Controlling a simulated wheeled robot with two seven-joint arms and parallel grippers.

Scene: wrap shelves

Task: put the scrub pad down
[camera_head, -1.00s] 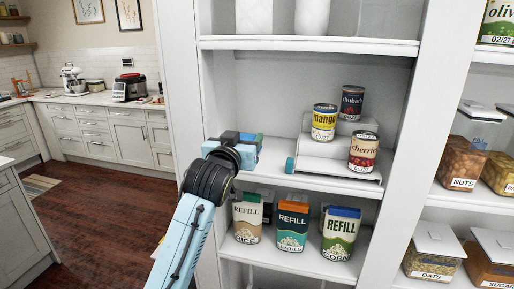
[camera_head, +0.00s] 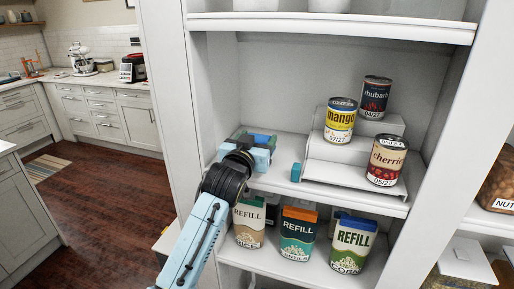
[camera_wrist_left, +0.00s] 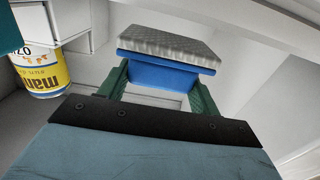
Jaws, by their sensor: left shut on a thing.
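The scrub pad (camera_wrist_left: 165,66) is blue with a pale grey textured face, and shows best in the left wrist view. My left gripper (camera_wrist_left: 160,84) is shut on it, with a green finger at each side. In the head view my left gripper (camera_head: 252,146) is inside the middle shelf bay, near its left wall. The pad is mostly hidden there behind the gripper. I cannot tell whether the pad touches the shelf board (camera_head: 345,194). My right gripper is not in view.
A white stepped riser (camera_head: 340,178) to the right holds a mango can (camera_head: 340,121), a rhubarb can (camera_head: 375,97) and a cherries can (camera_head: 387,160). A small teal block (camera_head: 296,172) is at its left end. Refill boxes (camera_head: 298,234) stand on the shelf below.

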